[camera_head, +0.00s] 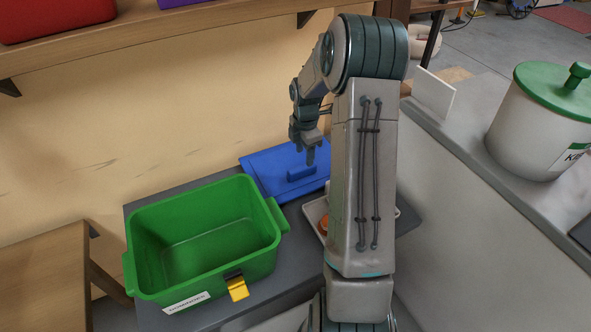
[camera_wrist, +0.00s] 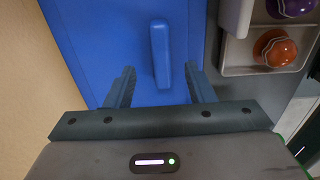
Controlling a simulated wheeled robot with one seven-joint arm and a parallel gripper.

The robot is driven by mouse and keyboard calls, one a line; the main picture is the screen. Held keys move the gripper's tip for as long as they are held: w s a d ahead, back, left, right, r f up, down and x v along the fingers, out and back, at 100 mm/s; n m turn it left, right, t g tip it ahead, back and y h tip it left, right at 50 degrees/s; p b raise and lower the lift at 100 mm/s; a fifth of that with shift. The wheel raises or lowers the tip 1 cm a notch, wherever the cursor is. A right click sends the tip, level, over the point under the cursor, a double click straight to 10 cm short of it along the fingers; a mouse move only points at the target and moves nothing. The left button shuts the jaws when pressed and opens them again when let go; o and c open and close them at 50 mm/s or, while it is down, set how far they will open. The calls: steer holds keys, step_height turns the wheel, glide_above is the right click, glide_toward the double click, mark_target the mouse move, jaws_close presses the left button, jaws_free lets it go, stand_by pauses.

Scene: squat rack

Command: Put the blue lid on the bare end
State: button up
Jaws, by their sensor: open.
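The blue lid (camera_head: 262,167) lies on the dark table behind the green box, with a raised bar handle (camera_head: 301,174) on top. My gripper (camera_head: 310,155) points down above the handle, open and empty. In the wrist view the lid (camera_wrist: 95,35) fills the middle, and its handle (camera_wrist: 160,52) shows between my two spread fingers (camera_wrist: 160,75). I cannot tell whether the fingers reach down to handle height. The green box (camera_head: 133,235) stands open-topped and empty at the front left of the table, with a yellow latch (camera_head: 237,288) and a white label.
A pale tray (camera_head: 312,212) right of the lid is partly hidden by my arm; the wrist view shows orange (camera_wrist: 274,47) and purple (camera_wrist: 290,5) knobs there. A wall rises behind the table, with a wooden shelf (camera_head: 150,38) above. A white bucket (camera_head: 525,135) with green lid stands right.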

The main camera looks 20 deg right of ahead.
mark_target(302, 167)
steer(key=f, duration=0.1)
steer(key=f+b, duration=0.1)
steer(key=f, duration=0.3)
steer(key=shift+a+f+b, duration=0.1)
steer(key=shift+a+b, duration=0.3)
steer(key=shift+s, duration=0.1)
jaws_close()
